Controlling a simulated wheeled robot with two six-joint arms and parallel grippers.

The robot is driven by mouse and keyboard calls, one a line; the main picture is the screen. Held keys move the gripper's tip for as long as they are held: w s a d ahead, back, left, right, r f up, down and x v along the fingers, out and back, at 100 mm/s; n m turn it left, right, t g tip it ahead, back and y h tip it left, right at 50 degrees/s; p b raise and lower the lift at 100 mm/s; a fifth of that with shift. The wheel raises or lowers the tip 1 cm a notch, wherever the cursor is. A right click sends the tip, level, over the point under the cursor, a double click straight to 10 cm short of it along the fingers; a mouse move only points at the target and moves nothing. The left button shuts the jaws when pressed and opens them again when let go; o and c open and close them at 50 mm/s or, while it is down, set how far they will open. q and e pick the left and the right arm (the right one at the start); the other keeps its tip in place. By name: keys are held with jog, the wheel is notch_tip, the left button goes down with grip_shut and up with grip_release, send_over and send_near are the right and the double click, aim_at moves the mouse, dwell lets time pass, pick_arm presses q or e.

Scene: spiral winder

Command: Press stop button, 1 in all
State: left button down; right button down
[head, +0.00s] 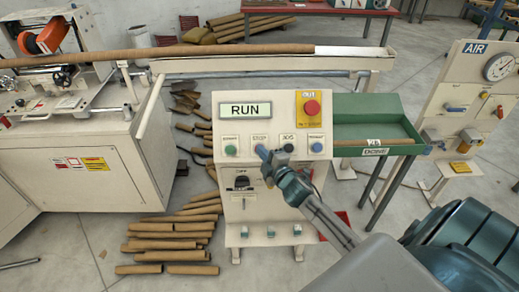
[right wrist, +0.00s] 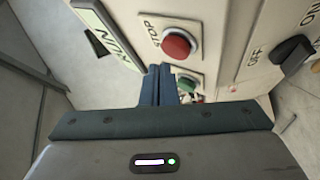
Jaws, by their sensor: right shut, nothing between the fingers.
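The control panel (head: 271,185) stands in the middle of the head view, and its display (head: 247,110) reads RUN. In the right wrist view a round red button (right wrist: 178,43) sits beside the label STOP (right wrist: 151,34), with a green button (right wrist: 187,84) below it. My right gripper (head: 262,151) is shut and empty, its tips in front of the button row. In the head view it hides the button right of the green one. In the wrist view the fingertips (right wrist: 160,70) are beside the red button, between it and the display side; contact does not show.
A red mushroom button (head: 312,107) on a yellow plate sits above the row. Black (head: 288,149) and blue (head: 316,147) buttons are to the right, a rotary switch (head: 242,182) below. A green tray (head: 375,116) adjoins the panel. Cardboard tubes (head: 170,244) lie on the floor.

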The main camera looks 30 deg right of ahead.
jog(key=shift+w+d+f, duration=0.1)
dwell(0.8)
jog(key=shift+w+d+f, duration=0.1)
jog(key=shift+w+f, duration=0.05)
jog(key=shift+w, duration=0.05)
jog(key=shift+w+d+f, duration=0.15)
jog(key=shift+w+f, duration=0.1)
jog(key=shift+f, duration=0.05)
dwell(0.8)
jog(key=shift+s+r, duration=0.1)
jog(key=shift+s+a+r, duration=0.3)
jog(key=shift+s+r, duration=0.1)
jog(key=shift+s, duration=0.05)
dwell(0.4)
jog(key=s+a+r+p, duration=0.2)
jog(key=s+r, duration=0.1)
jog(key=shift+s+r+p, duration=0.15)
jog(key=shift+p, duration=0.2)
dwell(0.9)
